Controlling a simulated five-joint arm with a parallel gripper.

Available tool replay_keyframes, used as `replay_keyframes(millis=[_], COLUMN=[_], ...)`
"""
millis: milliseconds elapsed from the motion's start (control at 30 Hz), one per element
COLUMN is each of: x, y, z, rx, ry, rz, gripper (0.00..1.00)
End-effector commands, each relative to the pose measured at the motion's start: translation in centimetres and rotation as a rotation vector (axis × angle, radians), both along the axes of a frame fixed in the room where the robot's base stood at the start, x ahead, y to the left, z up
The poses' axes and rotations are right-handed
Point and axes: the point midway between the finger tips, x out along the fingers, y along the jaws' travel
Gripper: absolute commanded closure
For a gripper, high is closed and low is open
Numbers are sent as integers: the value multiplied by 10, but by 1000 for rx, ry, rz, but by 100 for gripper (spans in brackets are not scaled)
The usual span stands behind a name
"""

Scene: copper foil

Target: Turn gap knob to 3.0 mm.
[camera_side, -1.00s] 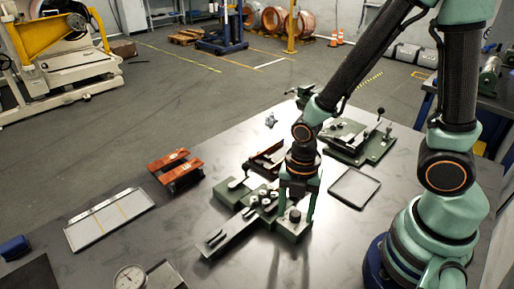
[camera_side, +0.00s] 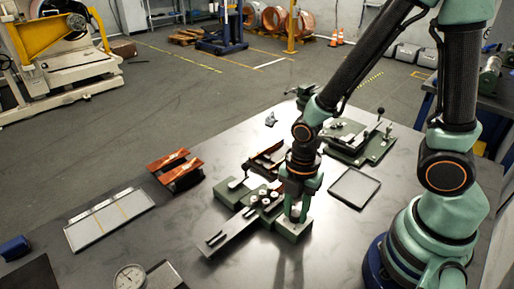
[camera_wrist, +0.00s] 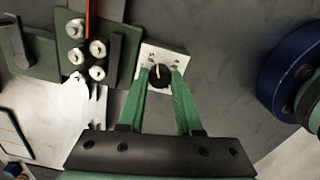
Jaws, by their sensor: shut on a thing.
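The gap knob (camera_wrist: 160,76) is a small black round knob with a white pointer line, on a pale square dial plate (camera_wrist: 176,55) in the wrist view. The marks on the plate are too small to read. My gripper (camera_wrist: 161,78) is shut on the knob, one green finger on each side. In the side view my gripper (camera_side: 296,217) points down at the green block (camera_side: 291,233) at the front of the green fixture, and its fingers hide most of the knob.
A long metal guide (camera_side: 229,234) runs toward the front left from the fixture. A dark-rimmed tray (camera_side: 355,186) lies to the right. A red-topped stand (camera_side: 175,167) and a pale marked panel (camera_side: 108,219) lie left. A dial gauge (camera_side: 129,278) is at the front.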

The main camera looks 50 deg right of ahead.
Motion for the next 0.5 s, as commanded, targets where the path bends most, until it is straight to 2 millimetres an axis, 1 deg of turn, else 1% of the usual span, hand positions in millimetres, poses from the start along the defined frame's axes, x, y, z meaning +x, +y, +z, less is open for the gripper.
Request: replay_keyframes(millis=[500], x=[0], y=[0], z=[1], rx=[0], ry=[1], rz=[-490], gripper=[100])
